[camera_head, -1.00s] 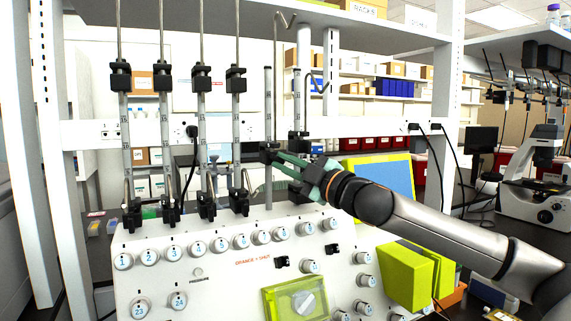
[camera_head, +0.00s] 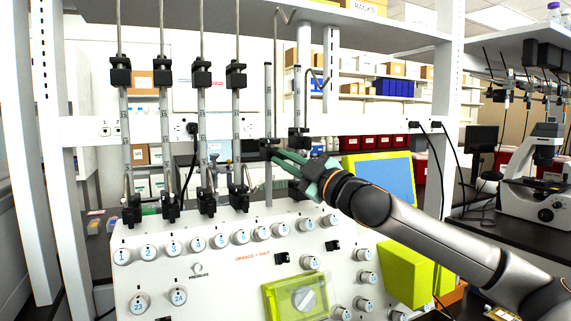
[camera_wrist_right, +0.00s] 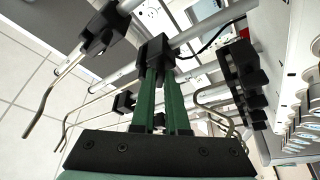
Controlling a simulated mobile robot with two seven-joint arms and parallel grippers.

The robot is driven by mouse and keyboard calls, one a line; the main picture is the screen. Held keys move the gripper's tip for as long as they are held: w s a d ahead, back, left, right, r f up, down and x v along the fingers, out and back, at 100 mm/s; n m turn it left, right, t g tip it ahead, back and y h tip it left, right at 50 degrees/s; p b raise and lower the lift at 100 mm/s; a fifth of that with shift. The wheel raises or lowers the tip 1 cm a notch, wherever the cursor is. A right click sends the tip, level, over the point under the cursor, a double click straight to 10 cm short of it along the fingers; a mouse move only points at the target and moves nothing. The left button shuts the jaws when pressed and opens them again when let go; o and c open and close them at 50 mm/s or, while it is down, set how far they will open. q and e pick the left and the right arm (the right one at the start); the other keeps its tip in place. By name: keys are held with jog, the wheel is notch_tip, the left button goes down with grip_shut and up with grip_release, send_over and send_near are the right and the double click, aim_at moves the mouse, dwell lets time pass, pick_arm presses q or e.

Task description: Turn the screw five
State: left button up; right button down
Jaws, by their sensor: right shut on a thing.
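A row of upright metal rods with black clamps stands behind the white panel (camera_head: 215,262). The black clamp piece (camera_head: 268,148) on the fifth rod from the left is between the green fingertips of my right gripper (camera_head: 276,155). In the right wrist view the two green fingers of the gripper (camera_wrist_right: 161,72) are shut on this black block (camera_wrist_right: 153,48). The fingers reach it from the right and slightly below. The screw itself is mostly hidden by the fingertips. My left gripper is out of view.
Black clamps (camera_head: 236,75) on the neighbouring rods stand close on the left. A sixth rod (camera_head: 298,105) stands just right of the held piece. Numbered round knobs (camera_head: 173,248) line the panel below. A yellow-green box (camera_head: 405,272) is under my right arm.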

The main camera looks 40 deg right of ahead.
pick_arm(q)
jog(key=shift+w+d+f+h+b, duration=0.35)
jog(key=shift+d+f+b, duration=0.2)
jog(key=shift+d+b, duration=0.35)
pick_arm(e)
jog(key=m+h, duration=0.2)
jog(key=m, duration=0.2)
jog(key=m+h, duration=0.2)
jog(key=m, duration=0.3)
jog(key=m+h, duration=0.2)
jog(key=m, duration=0.2)
jog(key=shift+w+a+f+m+t+h, duration=0.1)
jog(key=shift+a+f+m+t+h, duration=0.05)
jog(key=shift+a+m+t+h, duration=0.2)
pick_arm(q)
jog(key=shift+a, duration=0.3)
pick_arm(e)
jog(key=shift+m, duration=0.25)
jog(key=c, duration=0.9)
grip_release()
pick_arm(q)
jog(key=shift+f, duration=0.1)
